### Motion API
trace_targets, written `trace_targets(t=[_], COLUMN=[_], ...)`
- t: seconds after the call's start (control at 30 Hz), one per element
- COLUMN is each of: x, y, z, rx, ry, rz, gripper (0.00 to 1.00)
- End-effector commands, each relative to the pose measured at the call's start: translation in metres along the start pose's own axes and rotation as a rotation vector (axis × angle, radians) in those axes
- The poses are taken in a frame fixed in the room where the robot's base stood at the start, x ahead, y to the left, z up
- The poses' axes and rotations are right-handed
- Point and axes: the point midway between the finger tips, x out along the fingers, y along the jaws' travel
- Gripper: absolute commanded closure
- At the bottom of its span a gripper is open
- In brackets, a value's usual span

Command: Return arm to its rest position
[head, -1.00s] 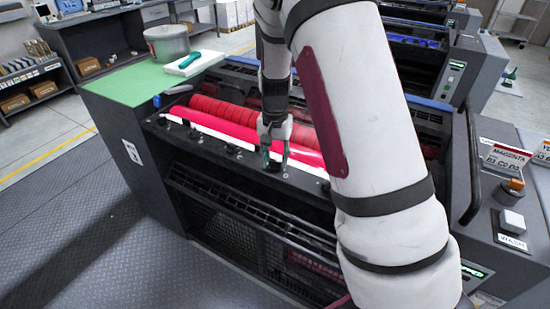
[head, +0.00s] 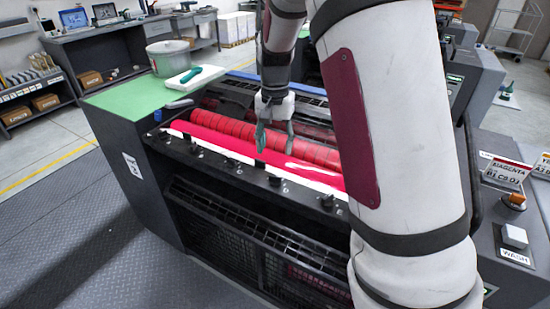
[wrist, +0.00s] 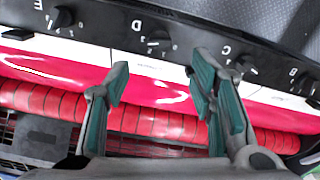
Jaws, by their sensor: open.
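My gripper (head: 274,140) hangs above the magenta ink unit in the head view, with its fingers pointing down and apart. In the wrist view my gripper (wrist: 160,88) shows two green-padded fingers spread wide with nothing between them. Below it lie the red rollers (head: 262,143) and the magenta ink strip (head: 230,146). A row of black knobs (head: 240,170) runs along the unit's front ledge. In the wrist view lettered knobs, among them knob D (wrist: 158,41) and knob C (wrist: 243,66), lie beyond the fingertips. My arm covers the right part of the unit.
A green mat (head: 135,97) on the unit's left top bears a grey tub (head: 169,60) and a white tray with a green tool (head: 190,75). Open floor (head: 85,245) lies at left.

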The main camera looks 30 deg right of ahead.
Motion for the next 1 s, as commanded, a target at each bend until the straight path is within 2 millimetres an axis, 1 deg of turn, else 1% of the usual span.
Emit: trace_targets(t=[0.03, 0.1, 0.2, 0.77, 0.87, 0.97, 1.0], x=[-0.006, -0.012, -0.017, -0.019, -0.028, -0.045, -0.053], y=[-0.001, -0.001, 0.000, 0.000, 0.002, 0.005, 0.007], z=[0.000, 0.000, 0.000, 0.001, 0.007, 0.021, 0.028], rx=[0.000, 0.001, 0.001, -0.002, -0.019, -0.053, -0.073], ry=[0.002, 0.001, 0.001, 0.001, 0.007, 0.020, 0.028], rz=[-0.002, -0.001, 0.000, -0.003, -0.017, -0.046, -0.060], gripper=[0.50, 0.50, 0.50, 0.50, 0.50, 0.50, 0.50])
